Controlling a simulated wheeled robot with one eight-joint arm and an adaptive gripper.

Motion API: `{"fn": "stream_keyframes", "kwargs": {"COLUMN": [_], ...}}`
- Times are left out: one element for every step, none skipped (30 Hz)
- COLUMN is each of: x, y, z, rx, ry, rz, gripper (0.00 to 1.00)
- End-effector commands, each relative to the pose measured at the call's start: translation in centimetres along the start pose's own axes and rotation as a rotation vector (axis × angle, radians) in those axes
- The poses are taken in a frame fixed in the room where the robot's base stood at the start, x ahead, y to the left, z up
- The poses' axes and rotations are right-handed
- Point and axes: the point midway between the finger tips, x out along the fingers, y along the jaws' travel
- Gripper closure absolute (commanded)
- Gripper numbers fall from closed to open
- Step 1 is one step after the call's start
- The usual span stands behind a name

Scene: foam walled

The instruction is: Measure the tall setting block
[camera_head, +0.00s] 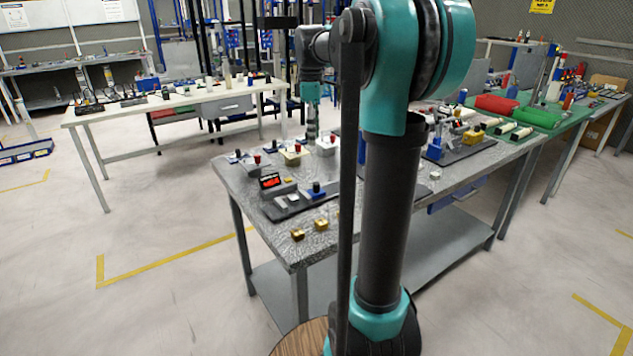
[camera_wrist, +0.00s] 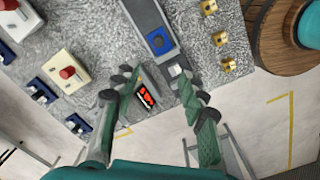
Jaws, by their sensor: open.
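Several small brass blocks stand in a row near the table's front edge, among them one brass block (camera_head: 297,235); the row shows at the upper right of the wrist view (camera_wrist: 219,38). I cannot tell which is the tall setting block. A measuring station with a red lit display (camera_head: 271,181) stands on the table, with a dark base plate (camera_head: 290,206) beside it. In the wrist view the display (camera_wrist: 146,97) shows between my fingers, its digits unreadable. My gripper (camera_wrist: 153,76) is open and empty, pointing down above the station; in the head view it hangs behind my arm (camera_head: 312,135).
Boxes with red buttons (camera_wrist: 67,73) and small blue fixtures (camera_wrist: 77,124) stand left of the station in the wrist view. A round wooden top (camera_wrist: 270,40) lies beyond the brass blocks. More tools crowd the metal table's right part (camera_head: 455,135).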

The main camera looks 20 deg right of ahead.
Motion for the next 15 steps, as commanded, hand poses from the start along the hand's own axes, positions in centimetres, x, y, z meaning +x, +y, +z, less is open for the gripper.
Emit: {"fn": "stream_keyframes", "kwargs": {"x": [-0.4,-0.5,-0.6,-0.5,-0.4,-0.2,0.1,0.5,1.0,1.5,2.0,2.7,3.4,3.9,4.8], "y": [0.3,0.4,0.5,0.6,0.6,0.6,0.6,0.6,0.6,0.6,0.6,0.6,0.6,0.6,0.5], "z": [0.5,0.7,0.8,0.9,0.9,0.9,0.9,0.9,0.8,0.8,0.8,0.8,0.8,0.7,0.7], "rx": [0.028,0.039,0.050,0.055,0.058,0.059,0.059,0.058,0.058,0.057,0.057,0.057,0.056,0.056,0.056], "ry": [0.013,0.019,0.024,0.026,0.027,0.028,0.028,0.028,0.028,0.028,0.027,0.027,0.027,0.027,0.027], "rz": [-0.005,-0.007,-0.008,-0.009,-0.010,-0.010,-0.010,-0.010,-0.010,-0.010,-0.010,-0.010,-0.010,-0.010,-0.010], "gripper": [0.58,0.58,0.58,0.58,0.58,0.58,0.58,0.58,0.58,0.58,0.58,0.58,0.58,0.58,0.58]}}
